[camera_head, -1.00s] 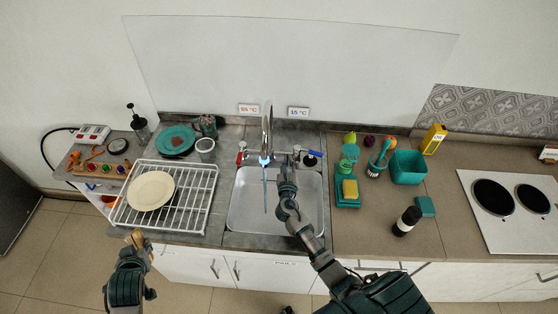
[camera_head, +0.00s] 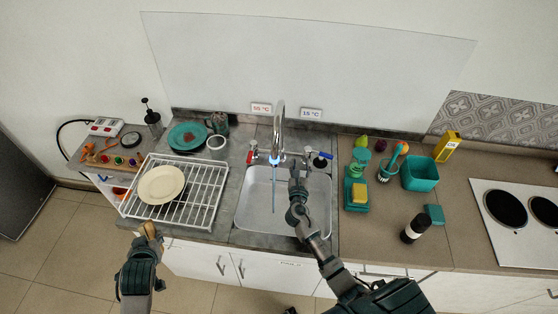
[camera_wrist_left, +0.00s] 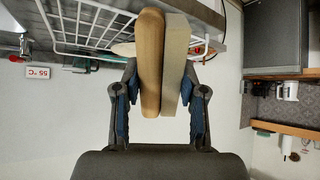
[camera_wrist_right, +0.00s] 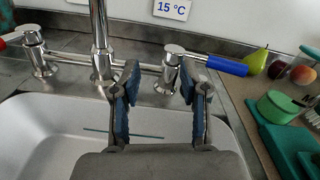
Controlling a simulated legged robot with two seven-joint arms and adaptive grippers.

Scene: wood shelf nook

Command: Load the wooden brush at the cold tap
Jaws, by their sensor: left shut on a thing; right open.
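The wooden brush (camera_wrist_left: 150,62) has a brown back and a pale bristle block (camera_wrist_left: 176,65). My left gripper (camera_head: 148,235) is shut on it in front of the dish rack; the brush (camera_head: 150,230) is partly hidden in the head view. The cold tap, with a blue lever (camera_wrist_right: 226,65), stands right of the spout under the 15 °C sign (camera_wrist_right: 172,8). The lever (camera_head: 323,156) also shows in the head view. My right gripper (camera_wrist_right: 158,85) is open and empty, with the tap's body beyond its fingers. A thin blue line (camera_head: 273,190) hangs below the spout (camera_head: 278,125).
The sink (camera_head: 255,205) lies below the taps. The red-levered tap (camera_head: 251,156) is on the left. A white rack (camera_head: 200,210) with a cream plate (camera_head: 161,185) stands left. A yellow sponge (camera_head: 359,193), teal tub (camera_head: 420,173) and dark bottle (camera_head: 414,228) stand right.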

